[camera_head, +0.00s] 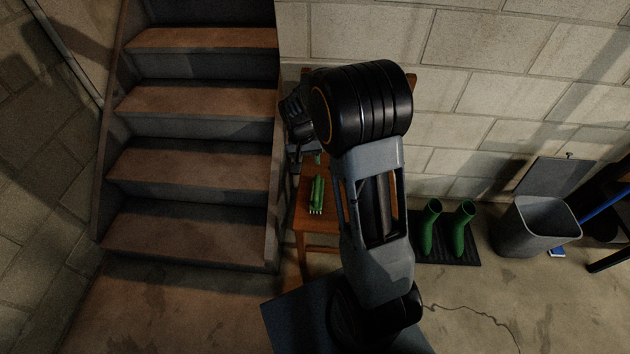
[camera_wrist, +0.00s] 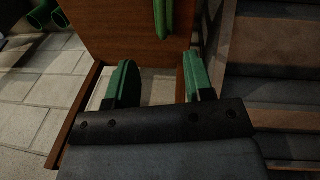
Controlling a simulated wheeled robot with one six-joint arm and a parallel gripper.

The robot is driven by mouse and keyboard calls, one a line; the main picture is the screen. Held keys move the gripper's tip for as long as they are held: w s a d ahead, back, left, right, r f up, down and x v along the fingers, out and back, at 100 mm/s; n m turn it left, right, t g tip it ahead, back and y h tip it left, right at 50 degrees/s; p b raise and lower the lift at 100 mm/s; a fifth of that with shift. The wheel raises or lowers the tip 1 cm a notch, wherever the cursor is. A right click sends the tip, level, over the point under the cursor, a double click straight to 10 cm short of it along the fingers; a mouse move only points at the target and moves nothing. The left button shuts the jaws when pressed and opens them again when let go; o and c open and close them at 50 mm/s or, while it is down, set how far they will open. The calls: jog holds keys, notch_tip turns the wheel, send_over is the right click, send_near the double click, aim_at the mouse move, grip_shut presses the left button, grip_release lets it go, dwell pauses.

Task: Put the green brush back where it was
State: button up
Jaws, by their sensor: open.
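The green brush (camera_head: 316,194) lies on the seat of a wooden chair (camera_head: 301,222), its pale-tipped end toward the front edge. Part of the brush also shows at the top of the wrist view (camera_wrist: 163,16), cut off by the frame. My gripper (camera_wrist: 158,62) is open and empty, with its two green-padded fingers apart over the chair. The brush is beyond the fingertips in the wrist view, not between them. In the head view my gripper (camera_head: 305,154) is dark and partly hidden, behind the brush toward the wall.
Stairs (camera_head: 192,160) rise close on the left. A block wall (camera_head: 480,80) stands behind the chair. Green boots (camera_head: 461,228) on a dark mat (camera_head: 445,257) and a grey bin (camera_head: 535,228) stand to the right. My arm hides much of the chair.

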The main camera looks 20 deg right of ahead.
jog(key=s+a+r+n+t, duration=0.1)
jog(key=s+a+r+n, duration=0.1)
jog(key=s+r, duration=0.4)
jog(key=s+a+r+n+t+y, duration=0.1)
jog(key=s+r, duration=0.4)
jog(key=s, duration=0.7)
jog(key=shift+a+r+n+t+y, duration=0.35)
jog(key=shift+a+n+t, duration=0.2)
jog(key=shift+a, duration=0.75)
jog(key=shift+s+r, duration=0.15)
jog(key=s+d+r+g+h+p, duration=0.2)
jog(key=s+d+r+g+p, duration=0.1)
jog(key=s+d+r+p, duration=0.3)
jog(key=w+a+r+t+y+p, duration=0.1)
jog(key=w+a+r+p, duration=0.1)
jog(key=a+r+p, duration=0.1)
jog(key=w+a+r+t+y+p, duration=0.1)
jog(key=w+a+r+t+p, duration=0.1)
jog(key=r+p, duration=0.4)
jog(key=shift+w+a+r, duration=0.65)
jog(key=shift+w+a, duration=0.1)
jog(key=shift+w, duration=0.05)
jog(key=shift+f+n+t, duration=0.15)
jog(key=shift+n+t, duration=0.1)
jog(key=shift+c, duration=0.5)
